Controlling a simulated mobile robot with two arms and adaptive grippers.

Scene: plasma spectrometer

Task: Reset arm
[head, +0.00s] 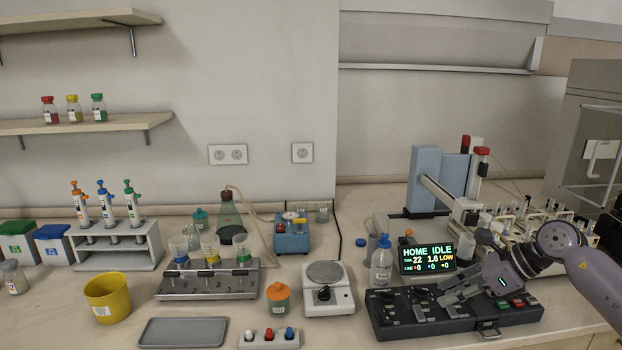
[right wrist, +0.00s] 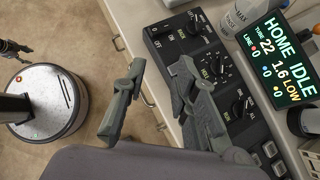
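My right gripper (head: 452,303) is over the left-middle of the black control panel (head: 400,318), and its arm comes in from the right. In the right wrist view its two fingers (right wrist: 162,95) are apart with nothing between them. Panel knobs lie just beyond the right finger; contact cannot be told. The display (head: 427,257) reads HOME IDLE, with 22, 1.6 and LOW below; it also shows in the right wrist view (right wrist: 282,62). The autosampler arm (head: 440,192) reaches from its blue-grey column toward the tube racks. A dark part at the right wrist view's left edge may be my left gripper.
A wash bottle (head: 381,262) stands close behind the panel. A balance (head: 328,290), an orange-lidded jar (head: 278,300) and a grey tray (head: 183,332) are to the left. Tube racks (head: 535,222) stand behind my right arm. The counter between tray and yellow bucket (head: 108,298) is narrow.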

